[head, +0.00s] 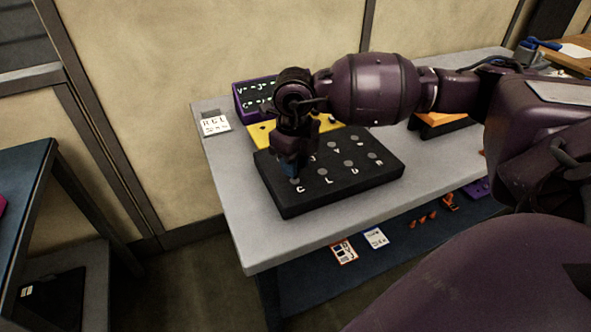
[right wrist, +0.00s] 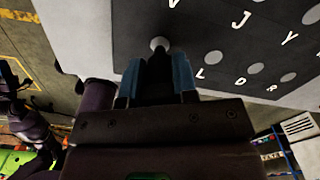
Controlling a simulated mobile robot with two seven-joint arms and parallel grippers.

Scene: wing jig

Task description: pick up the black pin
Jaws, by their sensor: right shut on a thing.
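The black board (head: 330,190) lies on the grey table and carries white letters and round grey spots. My right gripper (head: 290,170) points down over the board's left part, close to the letter C. In the right wrist view its blue fingertips (right wrist: 157,78) are shut on a dark, narrow thing, which looks like the black pin (right wrist: 157,68). A round grey spot (right wrist: 160,43) shows just past the fingertips. The pin is mostly hidden by the fingers, and I cannot tell whether it touches the board. My left gripper is not in view.
A yellow block (head: 262,132) and a purple-framed sign (head: 254,97) stand behind the board. A white label card (head: 215,125) lies at the table's left corner. Cards (head: 344,251) and orange pieces (head: 422,220) lie on the lower shelf. The grey table's front strip (head: 300,235) is clear.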

